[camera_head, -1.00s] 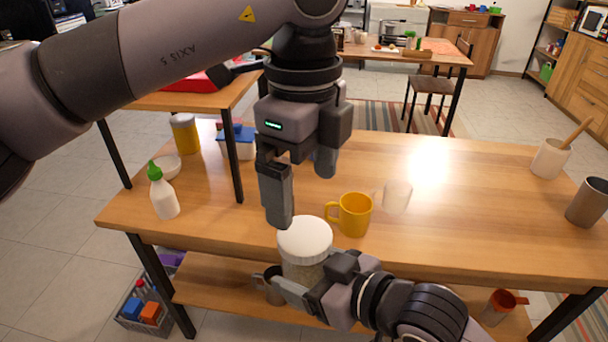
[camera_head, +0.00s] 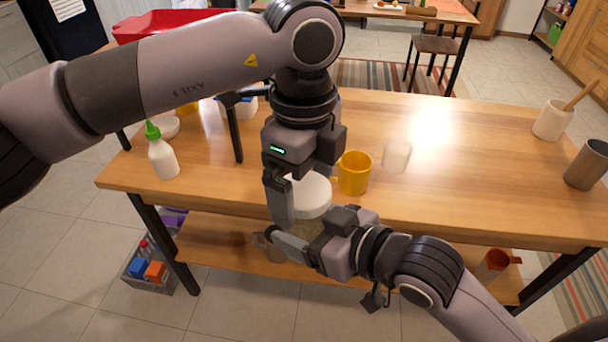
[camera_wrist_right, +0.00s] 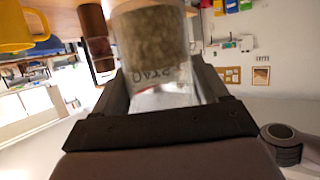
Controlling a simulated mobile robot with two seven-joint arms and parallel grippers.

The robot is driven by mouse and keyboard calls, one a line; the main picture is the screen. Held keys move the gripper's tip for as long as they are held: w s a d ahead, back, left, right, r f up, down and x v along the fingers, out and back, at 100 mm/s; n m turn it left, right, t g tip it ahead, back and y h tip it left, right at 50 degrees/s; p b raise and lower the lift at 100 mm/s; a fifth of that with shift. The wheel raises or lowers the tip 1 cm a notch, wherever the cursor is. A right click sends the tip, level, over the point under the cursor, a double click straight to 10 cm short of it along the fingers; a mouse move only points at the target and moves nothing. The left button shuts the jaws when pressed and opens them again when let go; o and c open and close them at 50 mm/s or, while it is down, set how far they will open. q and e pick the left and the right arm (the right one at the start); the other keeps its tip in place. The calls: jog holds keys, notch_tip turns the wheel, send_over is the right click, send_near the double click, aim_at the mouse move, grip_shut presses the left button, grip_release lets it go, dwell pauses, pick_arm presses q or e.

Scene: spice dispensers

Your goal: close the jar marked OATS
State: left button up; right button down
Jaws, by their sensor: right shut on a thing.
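The OATS jar is clear, with oat-coloured contents and a white lid (camera_head: 308,194) on top. It is held upright off the front edge of the table. My right gripper (camera_head: 297,240) is shut on the jar's body from the right. In the right wrist view the jar (camera_wrist_right: 155,45) is between the fingers, and the lettering on its label appears upside down. My left gripper (camera_head: 300,186) points down at the lid from above. One finger is beside the lid's left side; the other is mostly hidden. The fingers look spread, and contact with the lid cannot be made out.
A yellow mug (camera_head: 354,173) stands just right of the lid, with a pale translucent cup (camera_head: 397,156) beside it. A green-capped bottle (camera_head: 162,156) stands at the left. A grey cup (camera_head: 588,165) and a utensil crock (camera_head: 551,119) stand far right. The middle right of the table (camera_head: 460,170) is clear.

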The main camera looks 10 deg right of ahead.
pick_arm(q)
jog(key=c, duration=1)
jog(key=m, duration=0.9)
jog(key=shift+m, duration=0.4)
jog(key=o, duration=1.1)
jog(key=shift+r, duration=2.3)
jog(key=shift+c, duration=0.2)
